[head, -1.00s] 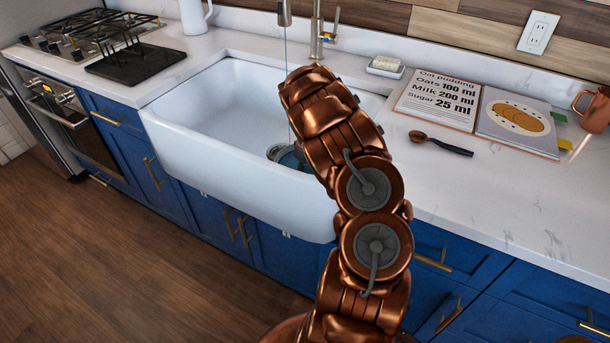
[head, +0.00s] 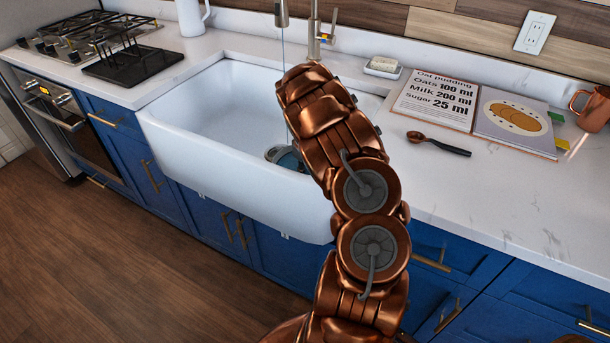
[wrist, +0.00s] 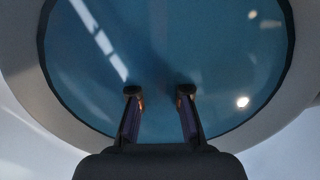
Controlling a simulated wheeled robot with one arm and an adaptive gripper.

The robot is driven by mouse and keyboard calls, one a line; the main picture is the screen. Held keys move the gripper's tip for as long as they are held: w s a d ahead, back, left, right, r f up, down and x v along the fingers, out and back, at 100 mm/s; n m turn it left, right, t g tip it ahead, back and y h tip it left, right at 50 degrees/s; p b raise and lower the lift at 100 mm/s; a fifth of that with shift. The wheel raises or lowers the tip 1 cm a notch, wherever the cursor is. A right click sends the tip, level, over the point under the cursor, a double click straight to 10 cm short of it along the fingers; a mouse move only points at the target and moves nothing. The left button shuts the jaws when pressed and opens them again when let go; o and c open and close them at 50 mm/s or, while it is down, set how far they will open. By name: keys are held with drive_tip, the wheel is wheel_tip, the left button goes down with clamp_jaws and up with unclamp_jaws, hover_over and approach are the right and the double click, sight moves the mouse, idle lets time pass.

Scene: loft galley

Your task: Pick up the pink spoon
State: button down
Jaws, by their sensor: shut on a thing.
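No pink spoon shows in either view. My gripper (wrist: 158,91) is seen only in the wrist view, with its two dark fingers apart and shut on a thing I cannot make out. The fingertips lie over a round blue surface (wrist: 225,60) with a dark rim and a pale ring around it. In the head view my arm hides the gripper. A round vessel with blue inside (head: 284,156) shows partly beside my arm in the white sink (head: 165,137).
A copper-coloured spoon with a black handle (head: 440,143) lies on the counter (head: 480,205), right of the sink. An open recipe book (head: 436,99), a soap dish (head: 382,68) and a copper mug (head: 592,108) are behind it. The faucet (head: 314,40) rises behind the sink.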

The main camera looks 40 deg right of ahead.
wheel_tip(320, 180, up, 12)
drive_tip(key=p, duration=0.1)
idle(0.7)
drive_tip(key=shift+f, duration=0.15)
